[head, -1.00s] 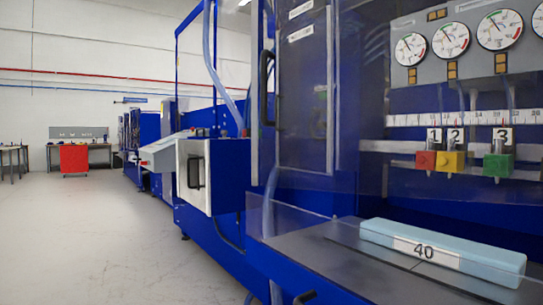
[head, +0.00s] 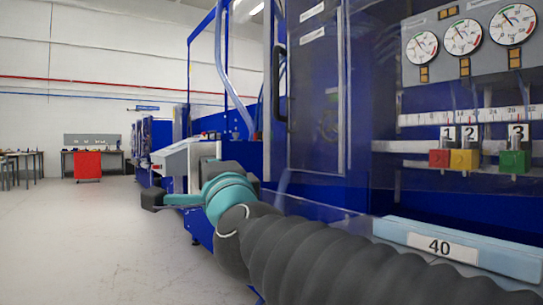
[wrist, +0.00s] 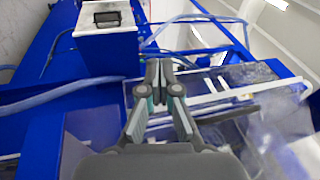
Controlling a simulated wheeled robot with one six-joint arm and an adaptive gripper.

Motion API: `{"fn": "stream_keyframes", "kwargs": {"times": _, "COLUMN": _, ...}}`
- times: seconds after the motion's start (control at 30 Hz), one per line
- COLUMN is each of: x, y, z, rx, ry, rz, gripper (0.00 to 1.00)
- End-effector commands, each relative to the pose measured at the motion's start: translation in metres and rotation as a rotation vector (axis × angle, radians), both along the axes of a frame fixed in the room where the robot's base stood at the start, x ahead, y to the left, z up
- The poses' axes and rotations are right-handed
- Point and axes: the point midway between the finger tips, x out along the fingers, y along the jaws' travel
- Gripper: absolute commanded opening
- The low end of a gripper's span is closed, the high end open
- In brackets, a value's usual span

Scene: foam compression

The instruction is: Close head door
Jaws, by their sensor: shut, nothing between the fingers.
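The head door seems to be the tall clear panel (head: 316,95) in a blue frame at the centre of the head view. A black vertical handle (head: 280,84) is on its left edge. My gripper (wrist: 158,66) is shut and empty in the wrist view, its fingertips together. A clear panel edge (wrist: 222,92) lies just to the right of and behind the fingers. A long dark bar crosses there, but I cannot tell whether it is the handle. My arm in the head view covers the lower front of the machine, and I cannot make out the fingers there.
A pale blue foam block (head: 470,247) marked 40 lies on the machine bed at right. Red, yellow and green valves (head: 463,160) sit below the gauges (head: 462,37). A white box with a black handle (wrist: 106,20) stands ahead. The floor (head: 80,240) at left is clear.

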Motion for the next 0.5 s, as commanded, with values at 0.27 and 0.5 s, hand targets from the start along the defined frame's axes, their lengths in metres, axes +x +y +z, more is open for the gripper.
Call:
{"fn": "stream_keyframes", "kwargs": {"times": 0.27, "x": 0.003, "y": -0.023, "z": 0.074, "rx": 0.855, "ry": 0.034, "rz": -0.151, "gripper": 0.0}}
{"fn": "stream_keyframes", "kwargs": {"times": 0.5, "x": -0.014, "y": -0.039, "z": 0.055, "rx": 1.408, "ry": 0.123, "rz": -0.332, "gripper": 0.0}}
